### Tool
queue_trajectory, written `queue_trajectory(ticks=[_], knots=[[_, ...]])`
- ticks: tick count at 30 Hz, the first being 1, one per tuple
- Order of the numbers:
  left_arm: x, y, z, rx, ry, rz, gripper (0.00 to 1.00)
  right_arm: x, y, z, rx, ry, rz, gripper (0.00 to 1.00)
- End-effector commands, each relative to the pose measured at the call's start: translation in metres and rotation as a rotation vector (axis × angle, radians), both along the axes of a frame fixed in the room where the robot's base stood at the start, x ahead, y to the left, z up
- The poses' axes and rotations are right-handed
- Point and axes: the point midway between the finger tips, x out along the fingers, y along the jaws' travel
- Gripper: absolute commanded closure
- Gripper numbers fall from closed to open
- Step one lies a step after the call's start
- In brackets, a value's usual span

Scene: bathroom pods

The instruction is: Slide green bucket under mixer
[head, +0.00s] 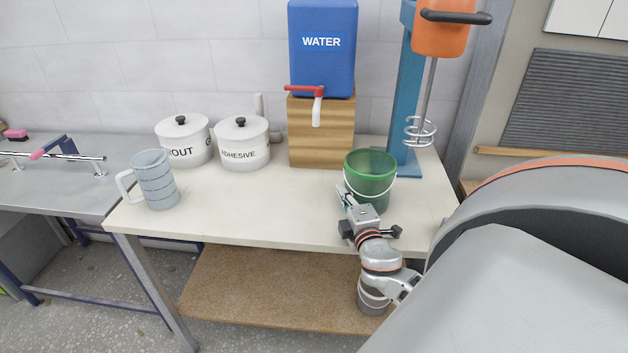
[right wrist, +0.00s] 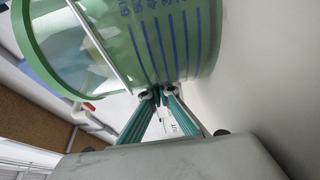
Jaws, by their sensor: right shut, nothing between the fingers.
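The green bucket (head: 370,175) stands upright on the white table, in front and to the left of the mixer's whisk (head: 421,131). The whisk hangs on a shaft under the orange mixer head (head: 442,35), on a blue stand. My right gripper (head: 345,198) is at the bucket's near left side. It is shut and empty. In the right wrist view the closed fingertips (right wrist: 157,95) are right at the wall of the bucket (right wrist: 150,40), which has blue marks. I cannot tell whether they touch it. My left gripper is not in view.
A blue water tank (head: 322,60) stands on a wooden block (head: 320,133) behind the bucket. White grout (head: 184,145) and adhesive (head: 242,150) pots and a measuring jug (head: 155,182) are at left. The table top (head: 260,210) between jug and bucket is clear.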

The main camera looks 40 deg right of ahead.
Motion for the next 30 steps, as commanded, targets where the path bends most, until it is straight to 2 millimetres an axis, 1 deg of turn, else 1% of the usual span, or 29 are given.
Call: queue_trajectory(ticks=[1, 3, 6, 9, 12, 23, 30], knots=[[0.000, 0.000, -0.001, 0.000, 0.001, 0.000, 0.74, -0.014, -0.012, -0.002, -0.001, 0.005, -0.005, 1.00], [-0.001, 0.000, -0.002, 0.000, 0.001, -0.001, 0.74, -0.027, -0.023, -0.002, 0.000, 0.004, -0.005, 1.00], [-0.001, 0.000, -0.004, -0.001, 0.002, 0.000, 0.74, -0.042, -0.036, -0.002, 0.000, 0.004, -0.004, 1.00], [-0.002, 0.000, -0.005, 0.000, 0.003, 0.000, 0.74, -0.050, -0.043, -0.001, -0.001, 0.002, -0.003, 1.00], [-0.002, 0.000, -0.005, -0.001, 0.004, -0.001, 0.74, -0.053, -0.046, 0.000, -0.001, 0.002, -0.002, 1.00], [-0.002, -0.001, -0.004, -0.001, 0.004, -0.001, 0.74, -0.052, -0.046, 0.000, -0.001, 0.000, -0.002, 1.00], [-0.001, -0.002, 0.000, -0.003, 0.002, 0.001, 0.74, -0.044, -0.047, 0.002, 0.001, -0.003, -0.001, 1.00]])
